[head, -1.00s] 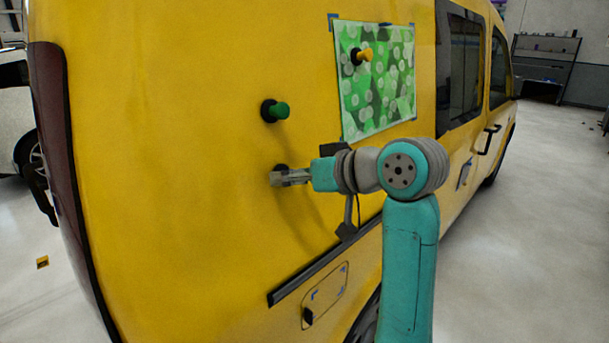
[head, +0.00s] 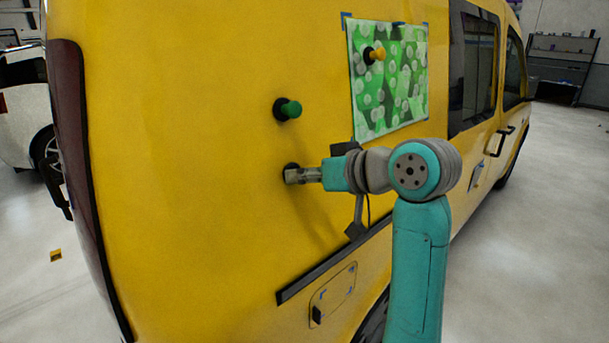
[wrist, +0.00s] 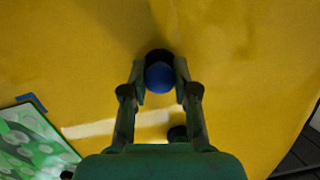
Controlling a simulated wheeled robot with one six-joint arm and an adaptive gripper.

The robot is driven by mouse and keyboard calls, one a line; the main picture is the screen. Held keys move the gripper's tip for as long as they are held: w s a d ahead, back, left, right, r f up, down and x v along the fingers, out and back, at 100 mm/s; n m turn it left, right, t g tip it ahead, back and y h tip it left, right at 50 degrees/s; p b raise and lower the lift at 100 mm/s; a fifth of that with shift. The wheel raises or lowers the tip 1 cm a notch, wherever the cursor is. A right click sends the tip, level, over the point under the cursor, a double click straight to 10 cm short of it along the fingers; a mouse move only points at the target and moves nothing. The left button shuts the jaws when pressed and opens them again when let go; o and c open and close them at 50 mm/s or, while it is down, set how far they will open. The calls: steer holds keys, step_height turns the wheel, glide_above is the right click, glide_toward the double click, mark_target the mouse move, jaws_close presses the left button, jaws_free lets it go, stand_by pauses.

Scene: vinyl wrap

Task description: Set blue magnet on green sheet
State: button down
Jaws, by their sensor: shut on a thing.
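The blue magnet (wrist: 160,77) has a blue knob on a black base and sits against the yellow van side. My gripper (wrist: 160,82) is shut on it, one finger on each side of the knob. In the head view my gripper (head: 290,175) hides the blue knob, and only part of the black base shows. The green sheet (head: 385,100) is a patterned green panel taped to the van, up and right of my gripper. A corner of the green sheet (wrist: 30,145) shows at lower left in the wrist view.
A green magnet (head: 288,109) is on the van above my gripper. A yellow magnet (head: 376,53) sits on the green sheet's upper left part. A black rail (head: 320,277) and a fuel flap (head: 333,294) lie below. The van panel left of my gripper is clear.

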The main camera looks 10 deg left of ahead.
steer(key=shift+s+d+r, duration=0.1)
steer(key=shift+s+d, duration=0.3)
steer(key=shift+d, duration=0.1)
stand_by(0.5)
steer(key=f+v, duration=0.1)
steer(key=v, duration=0.5)
steer(key=shift+s+d, duration=0.4)
steer(key=shift+s, duration=0.05)
stand_by(0.7)
steer(key=shift+r, duration=0.1)
